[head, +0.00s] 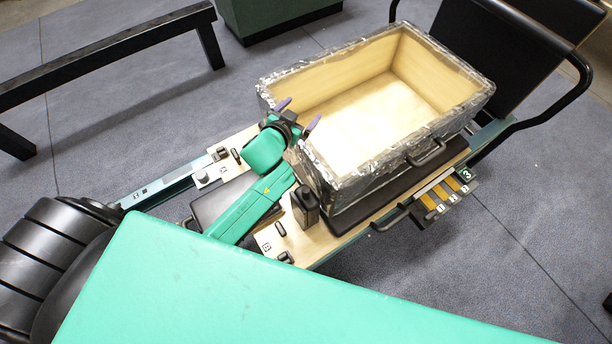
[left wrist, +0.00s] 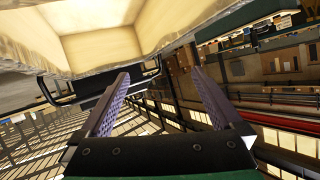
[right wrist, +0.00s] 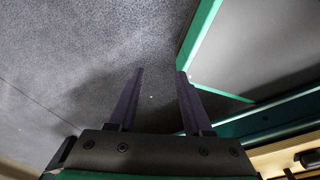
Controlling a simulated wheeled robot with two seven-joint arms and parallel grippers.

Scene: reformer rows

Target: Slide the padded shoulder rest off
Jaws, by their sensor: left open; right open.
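A small dark block (head: 306,206) stands upright on the pale wooden end of the reformer, close to the near corner of the big box; it looks like the shoulder rest, though I cannot be sure of its padding. My left gripper (head: 298,114) is open at the box's left wall, well above and beyond the block. In the left wrist view the left gripper (left wrist: 160,73) has nothing between its fingers. My right gripper (right wrist: 160,72) is open and empty over grey floor, beside a green-edged dark surface; it is out of the head view.
An open, foil-edged wooden box (head: 462,118) covers much of the carriage. Plates marked A (head: 222,168) and B (head: 272,243) carry small dark fittings. A numbered rack (head: 445,197) sits at the near right side. A black beam (head: 110,48) stands at the back left.

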